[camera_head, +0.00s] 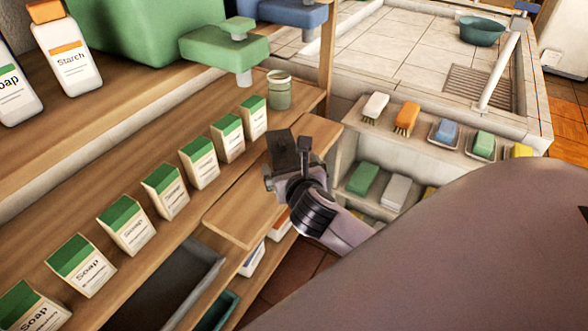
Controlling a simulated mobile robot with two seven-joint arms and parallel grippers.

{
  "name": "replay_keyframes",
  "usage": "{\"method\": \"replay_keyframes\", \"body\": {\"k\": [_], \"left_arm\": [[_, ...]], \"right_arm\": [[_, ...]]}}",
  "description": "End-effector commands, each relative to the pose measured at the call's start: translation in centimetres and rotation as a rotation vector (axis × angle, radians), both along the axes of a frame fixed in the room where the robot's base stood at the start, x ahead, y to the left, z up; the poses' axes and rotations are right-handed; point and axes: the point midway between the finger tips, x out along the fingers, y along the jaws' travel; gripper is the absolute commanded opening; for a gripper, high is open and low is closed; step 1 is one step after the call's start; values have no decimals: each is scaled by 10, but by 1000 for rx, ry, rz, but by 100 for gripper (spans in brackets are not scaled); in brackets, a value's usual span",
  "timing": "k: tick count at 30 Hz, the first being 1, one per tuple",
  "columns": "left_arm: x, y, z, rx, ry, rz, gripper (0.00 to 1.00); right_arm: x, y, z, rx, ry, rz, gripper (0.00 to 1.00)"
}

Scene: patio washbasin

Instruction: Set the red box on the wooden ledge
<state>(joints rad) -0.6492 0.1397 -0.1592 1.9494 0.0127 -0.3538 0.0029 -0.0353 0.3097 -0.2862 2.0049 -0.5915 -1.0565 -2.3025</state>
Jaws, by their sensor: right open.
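My right gripper (294,152) is in the middle of the view, above the right end of the long wooden shelf, with its arm coming in from the lower right. It is open, and I see nothing held in it. A small box with a red-orange part (283,223) shows on a lower level below the gripper, mostly hidden; I cannot tell whether it is the red box. A wooden ledge (232,216) juts out just left of and below the gripper, and its visible top is bare. My left gripper is not in view.
Several green-and-white soap boxes (128,227) stand in a row along the wooden shelf, with a green jar (279,92) at its far end. A grey tray (165,285) lies below. Brushes and sponges (405,118) sit on the tiled basin's shelves at right.

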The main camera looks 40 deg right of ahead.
Motion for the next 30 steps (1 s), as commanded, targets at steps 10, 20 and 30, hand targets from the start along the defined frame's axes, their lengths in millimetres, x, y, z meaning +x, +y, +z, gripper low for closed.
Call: {"method": "replay_keyframes", "body": {"k": [10,20,30], "left_arm": [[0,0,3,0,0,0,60],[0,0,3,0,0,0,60],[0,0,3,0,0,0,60]], "right_arm": [[-29,13,11,15,-2,-2,100],[-55,43,-52,642,-70,-138,100],[-103,78,-114,1501,-133,-528,100]]}}
